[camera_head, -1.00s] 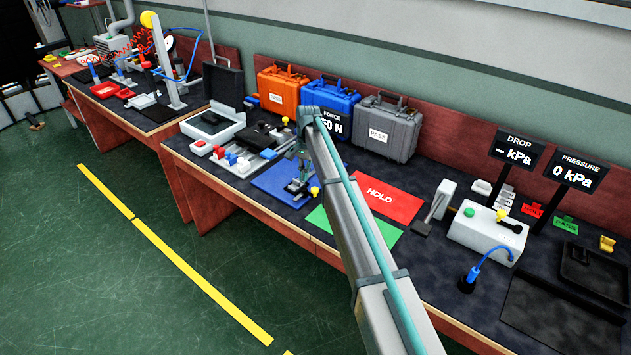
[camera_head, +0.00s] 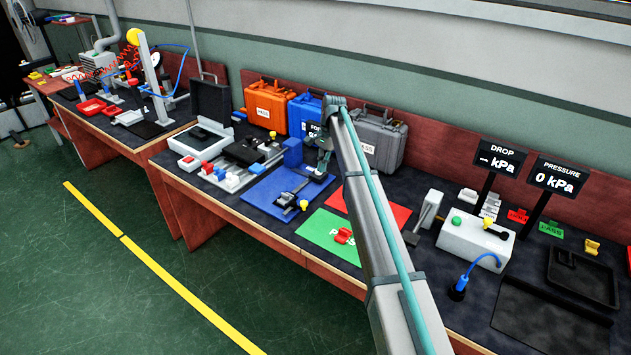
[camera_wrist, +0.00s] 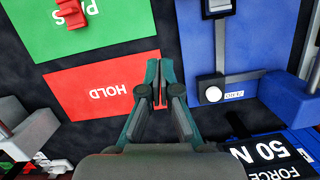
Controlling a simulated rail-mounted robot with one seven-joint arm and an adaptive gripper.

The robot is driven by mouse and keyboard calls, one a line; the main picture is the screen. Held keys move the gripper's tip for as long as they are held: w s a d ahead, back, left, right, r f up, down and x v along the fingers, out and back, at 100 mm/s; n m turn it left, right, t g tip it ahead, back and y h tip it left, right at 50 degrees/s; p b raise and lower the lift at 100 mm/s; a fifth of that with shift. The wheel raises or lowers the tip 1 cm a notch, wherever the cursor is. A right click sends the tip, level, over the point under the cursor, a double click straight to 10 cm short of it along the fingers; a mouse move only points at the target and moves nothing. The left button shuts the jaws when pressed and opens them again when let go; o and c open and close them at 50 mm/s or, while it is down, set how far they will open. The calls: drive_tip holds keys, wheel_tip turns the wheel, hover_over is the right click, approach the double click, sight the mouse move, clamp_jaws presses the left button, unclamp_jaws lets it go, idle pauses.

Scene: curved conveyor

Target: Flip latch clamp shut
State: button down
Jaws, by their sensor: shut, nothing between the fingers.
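The latch clamp (camera_head: 287,200) sits on the blue mat (camera_head: 262,190), near its front right. It is dark, with a yellow knob (camera_head: 304,205) low at its right end. In the wrist view the clamp (camera_wrist: 216,52) is at upper right, with a pale bar ending in a round tip on the blue mat (camera_wrist: 252,45). The yellow knob is outside that view. My gripper (camera_head: 320,168) is behind and right of the clamp, apart from it.
The green PASS mat (camera_head: 325,232) holds a red piece (camera_head: 343,236). The red HOLD mat (camera_head: 397,213) is partly behind my arm. A FORCE display (camera_wrist: 275,158) and a blue block (camera_head: 293,152) stand near the gripper. Orange, blue and grey cases line the back.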

drive_tip(key=s+a+f+p, duration=0.1)
drive_tip(key=f, duration=0.2)
drive_tip(key=s+a+f+p, duration=0.1)
drive_tip(key=f, duration=0.2)
drive_tip(key=s+a+f+p, duration=0.1)
drive_tip(key=s+f+p, duration=0.1)
drive_tip(key=f, duration=0.1)
drive_tip(key=shift+a+f, duration=0.1)
drive_tip(key=shift+f, duration=0.05)
drive_tip(key=shift+s+a+f, duration=0.25)
drive_tip(key=shift+s+a, duration=0.1)
drive_tip(key=shift+d, duration=0.15)
drive_tip(key=shift+s, duration=0.1)
